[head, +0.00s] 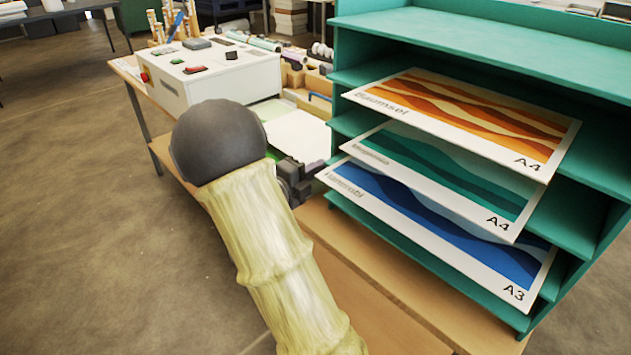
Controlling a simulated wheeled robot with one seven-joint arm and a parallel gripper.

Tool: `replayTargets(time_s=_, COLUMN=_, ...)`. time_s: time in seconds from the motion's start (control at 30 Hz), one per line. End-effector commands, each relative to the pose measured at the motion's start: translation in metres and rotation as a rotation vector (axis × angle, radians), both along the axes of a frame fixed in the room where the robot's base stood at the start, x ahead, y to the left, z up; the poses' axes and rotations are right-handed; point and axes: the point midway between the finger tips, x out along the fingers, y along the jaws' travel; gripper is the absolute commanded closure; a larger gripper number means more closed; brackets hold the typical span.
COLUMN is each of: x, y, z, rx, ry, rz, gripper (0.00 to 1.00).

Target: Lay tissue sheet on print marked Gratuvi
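Three prints lie on separate levels of a teal rack, sticking out at the front. The top one is an orange print (470,112), marked A4, with a name that looks like Baumsel. Below it is a green print (440,172), marked A4, and lowest a blue print (440,232), marked A3; their names are too blurred to read surely. I cannot make out Gratuvi on any. A plain white sheet (302,136) lies by the machine; I cannot tell if it is tissue. My gripper (297,182) is dark, beside the rack's left side, mostly hidden behind my arm; its fingers are unclear.
The teal rack (450,30) fills the right side. A white laminator (215,75) stands on a wooden table at the back left, with rolls (250,40) and small items around it. A wooden surface (385,285) runs below the rack. Open floor (90,220) lies left.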

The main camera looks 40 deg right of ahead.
Motion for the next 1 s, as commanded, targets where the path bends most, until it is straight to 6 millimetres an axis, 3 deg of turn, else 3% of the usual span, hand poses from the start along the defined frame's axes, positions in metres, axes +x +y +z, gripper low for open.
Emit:
replayTargets(time_s=0.17, x=0.0, y=0.001, z=-0.002, rx=0.0, ry=0.001, rz=0.001, gripper=1.0)
replayTargets(time_s=0.43, x=0.0, y=0.0, z=-0.036, rx=0.001, ry=0.002, rz=0.0, gripper=1.0)
replayTargets(time_s=0.8, x=0.0, y=0.0, z=-0.039, rx=0.0, ry=0.001, rz=0.0, gripper=1.0)
replayTargets(time_s=0.93, x=0.0, y=0.0, z=-0.039, rx=0.001, ry=0.0, rz=0.0, gripper=0.77)
replayTargets(time_s=1.0, x=0.0, y=0.0, z=-0.039, rx=0.001, ry=0.0, rz=0.0, gripper=0.77)
